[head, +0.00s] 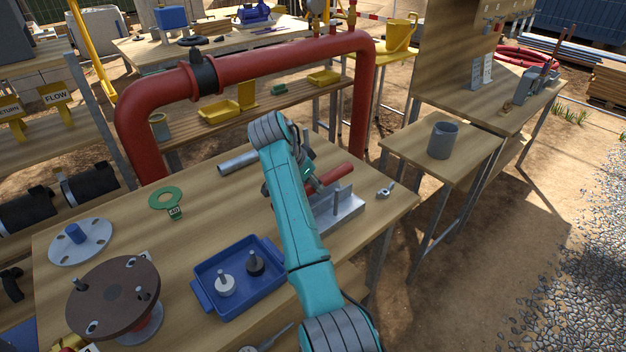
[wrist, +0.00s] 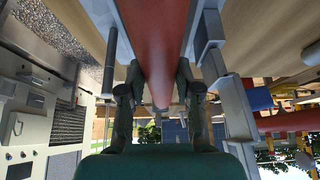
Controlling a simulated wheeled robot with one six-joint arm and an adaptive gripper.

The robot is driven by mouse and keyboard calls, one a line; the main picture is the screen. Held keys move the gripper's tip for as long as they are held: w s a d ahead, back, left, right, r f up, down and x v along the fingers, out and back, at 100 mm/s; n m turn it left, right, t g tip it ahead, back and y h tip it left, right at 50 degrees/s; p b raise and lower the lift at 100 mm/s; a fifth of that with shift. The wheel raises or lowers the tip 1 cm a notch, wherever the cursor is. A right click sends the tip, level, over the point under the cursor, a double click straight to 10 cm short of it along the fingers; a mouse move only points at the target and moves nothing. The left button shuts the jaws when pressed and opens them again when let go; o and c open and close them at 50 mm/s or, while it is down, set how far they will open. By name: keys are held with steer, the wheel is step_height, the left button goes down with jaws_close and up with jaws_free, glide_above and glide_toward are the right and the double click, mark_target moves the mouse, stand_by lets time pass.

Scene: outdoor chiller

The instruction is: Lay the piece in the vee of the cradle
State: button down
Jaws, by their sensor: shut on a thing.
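The piece is a red round bar (head: 337,174); in the wrist view it runs lengthwise up the middle (wrist: 155,40). My gripper (wrist: 158,92) is shut on it, with one finger on each side. In the head view my gripper is mostly hidden behind my teal arm. The cradle (head: 345,211) is a grey metal block with an upright post, on the main bench. The red bar shows just above and behind it. In the wrist view grey cradle parts (wrist: 210,50) stand on both sides of the bar. I cannot tell whether the bar touches the vee, which is hidden.
A grey tube (head: 238,163) lies left of my arm, and a wing nut (head: 386,189) lies right of the cradle. A blue tray (head: 240,300) with two knobbed parts is in front. A large red pipe (head: 280,62) arches behind.

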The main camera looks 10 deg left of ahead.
steer(key=shift+r, duration=0.1)
steer(key=shift+c, duration=1.2)
jaws_free()
steer(key=shift+v, duration=3.45)
